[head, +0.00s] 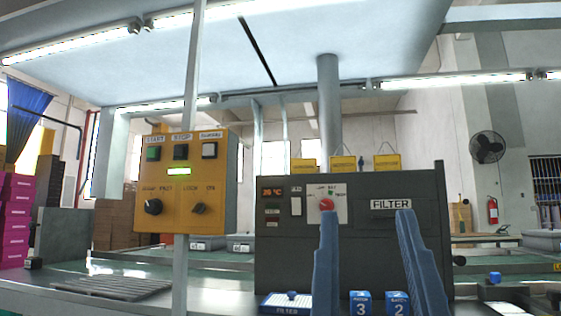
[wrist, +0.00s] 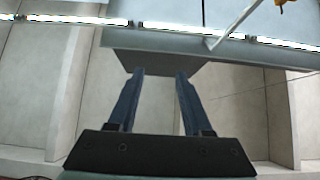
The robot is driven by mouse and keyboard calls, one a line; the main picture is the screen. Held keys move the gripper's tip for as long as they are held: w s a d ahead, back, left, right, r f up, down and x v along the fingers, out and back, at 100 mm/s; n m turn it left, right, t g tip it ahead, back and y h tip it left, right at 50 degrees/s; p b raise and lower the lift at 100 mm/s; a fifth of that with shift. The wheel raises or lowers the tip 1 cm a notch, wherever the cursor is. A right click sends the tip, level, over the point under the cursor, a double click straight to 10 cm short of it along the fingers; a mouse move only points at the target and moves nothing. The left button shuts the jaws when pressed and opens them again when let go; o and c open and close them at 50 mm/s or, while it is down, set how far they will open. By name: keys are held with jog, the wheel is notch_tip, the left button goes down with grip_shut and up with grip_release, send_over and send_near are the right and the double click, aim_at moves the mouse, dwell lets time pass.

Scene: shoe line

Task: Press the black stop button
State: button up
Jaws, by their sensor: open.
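The yellow control box (head: 215,190) hangs on a grey post at the left of the head view. The black button (head: 180,152) sits in its top row, under a small label that is hard to read. My gripper (head: 366,213) is open and empty, with two blue fingers pointing up in front of the dark grey machine. It is well to the right of the yellow box and apart from it. The wrist view also shows the open fingers (wrist: 160,76); the button does not show there.
The dark grey machine (head: 280,252) has a red knob (head: 326,203) and a FILTER label. Blue blocks (head: 360,302) and a filter tray (head: 286,303) are low in front. The grey post (head: 180,270) stands below the yellow box. A slatted grey rack (head: 110,287) lies at left.

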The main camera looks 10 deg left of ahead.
grip_shut()
dwell(0.3)
dwell(1.6)
